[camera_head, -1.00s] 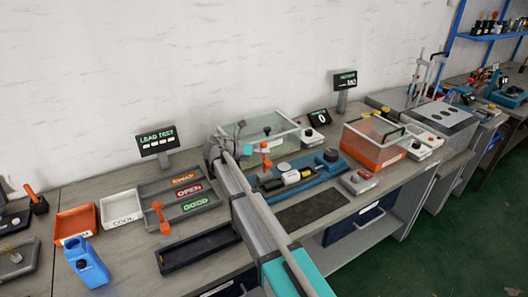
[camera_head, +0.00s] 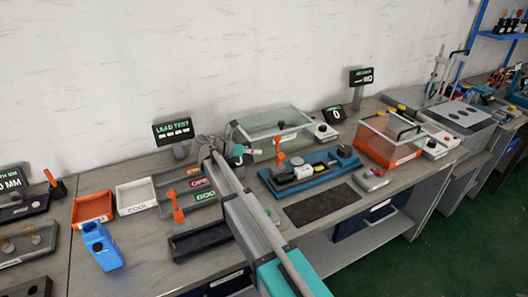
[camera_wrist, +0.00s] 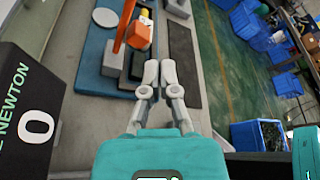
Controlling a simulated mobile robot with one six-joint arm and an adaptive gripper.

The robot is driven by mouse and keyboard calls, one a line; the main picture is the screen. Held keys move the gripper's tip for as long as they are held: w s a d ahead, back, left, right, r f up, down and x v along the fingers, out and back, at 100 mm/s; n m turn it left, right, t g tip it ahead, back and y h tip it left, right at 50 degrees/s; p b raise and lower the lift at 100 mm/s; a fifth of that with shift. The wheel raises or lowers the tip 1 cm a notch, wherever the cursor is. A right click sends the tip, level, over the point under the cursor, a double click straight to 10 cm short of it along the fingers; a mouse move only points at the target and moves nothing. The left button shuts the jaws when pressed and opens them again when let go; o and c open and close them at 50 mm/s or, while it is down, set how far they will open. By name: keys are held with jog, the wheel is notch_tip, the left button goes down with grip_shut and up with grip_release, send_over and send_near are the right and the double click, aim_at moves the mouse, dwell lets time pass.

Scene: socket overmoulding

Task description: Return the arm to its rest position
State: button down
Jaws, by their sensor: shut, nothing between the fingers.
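My arm reaches up from the bottom of the head view over the bench, and my gripper (camera_head: 238,151) is at its far end near the wall side. In the wrist view my gripper (camera_wrist: 158,72) has its two pale fingers together with nothing between them. Below and beyond the fingers is the blue fixture (camera_wrist: 88,50) with an orange lever (camera_wrist: 125,25). The same blue fixture (camera_head: 318,178) lies just right of my gripper in the head view. The fingers look apart from it, though their exact height is unclear.
A clear-lidded box (camera_head: 275,122) stands behind my gripper. A display reading 0 (camera_wrist: 30,125) is close at left in the wrist view. The LEAD TEST display (camera_head: 173,131), OPEN/GOOD tray (camera_head: 160,186), blue holder (camera_head: 101,246) and orange machine (camera_head: 388,150) stand around. A dark mat (camera_head: 322,205) is bare.

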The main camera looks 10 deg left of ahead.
jog(key=shift+a, duration=0.2)
jog(key=s+d+f+m+g+y+p, duration=0.2)
jog(key=s+d+f+m+y, duration=0.15)
jog(key=d+m, duration=0.45)
jog(key=s+d+f+m+g+y+p, duration=0.1)
jog(key=s+d+f+m+g+y, duration=0.25)
jog(key=d, duration=0.85)
jog(key=s+d+m+y+p, duration=0.3)
jog(key=s+d+m+y, duration=0.3)
jog(key=s+d+m, duration=0.4)
jog(key=s+m, duration=0.6)
jog(key=m, duration=0.1)
jog(key=shift+s+m, duration=0.35)
